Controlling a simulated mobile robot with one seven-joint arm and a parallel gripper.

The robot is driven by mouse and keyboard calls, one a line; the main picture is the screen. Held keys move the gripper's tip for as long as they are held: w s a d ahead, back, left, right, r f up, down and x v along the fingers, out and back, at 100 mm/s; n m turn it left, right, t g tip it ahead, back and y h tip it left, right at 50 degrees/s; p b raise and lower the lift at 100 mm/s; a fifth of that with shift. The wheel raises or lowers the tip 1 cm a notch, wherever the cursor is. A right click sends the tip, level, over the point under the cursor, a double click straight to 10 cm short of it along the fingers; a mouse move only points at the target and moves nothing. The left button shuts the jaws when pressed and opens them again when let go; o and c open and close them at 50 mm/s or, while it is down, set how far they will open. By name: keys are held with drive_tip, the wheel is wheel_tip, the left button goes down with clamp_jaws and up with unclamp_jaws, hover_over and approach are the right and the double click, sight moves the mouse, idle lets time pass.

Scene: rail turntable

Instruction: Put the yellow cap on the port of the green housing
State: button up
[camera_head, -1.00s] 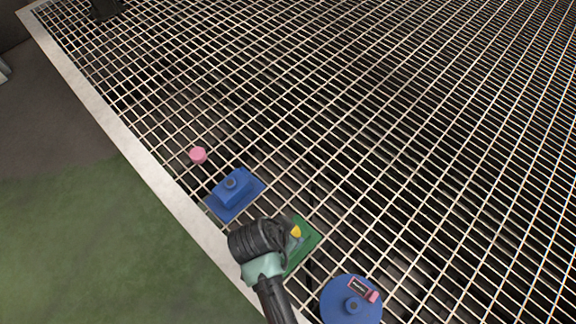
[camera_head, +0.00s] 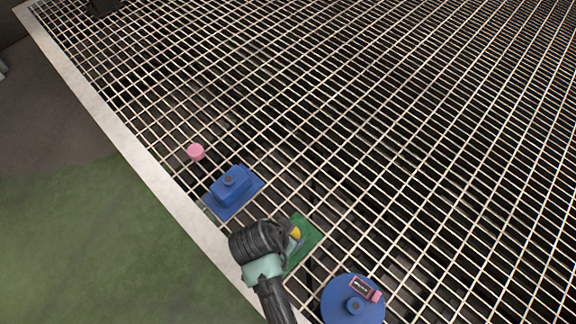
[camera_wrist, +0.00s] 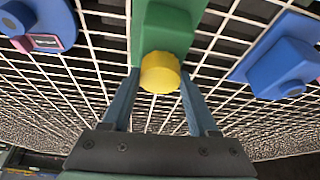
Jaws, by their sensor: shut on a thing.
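The yellow cap (camera_wrist: 160,72) sits between the two fingertips of my gripper (camera_wrist: 157,82) in the wrist view, and the gripper is shut on it. The cap also shows in the head view (camera_head: 295,233), just right of my wrist. The green housing (camera_wrist: 167,28) stands directly beyond the cap in the wrist view; its green base plate (camera_head: 310,238) shows beside my gripper in the head view. The cap covers part of the housing's near face. The port is hidden, and I cannot tell whether the cap touches it.
A blue housing (camera_head: 231,186) on a blue plate stands beside the green one. A round blue disc (camera_head: 340,306) with a knob and a small pink-edged device (camera_head: 365,289) lies on the other side. A pink cap (camera_head: 195,152) lies farther off. Open grating surrounds them.

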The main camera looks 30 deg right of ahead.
drive_tip(key=shift+f, duration=0.2)
drive_tip(key=o, duration=1.3)
drive_tip(key=shift+c, duration=0.2)
drive_tip(key=shift+r, duration=0.1)
drive_tip(key=p+v, duration=0.5)
drive_tip(key=v, duration=0.7)
drive_tip(key=shift+r, duration=0.4)
drive_tip(key=shift+a, duration=0.1)
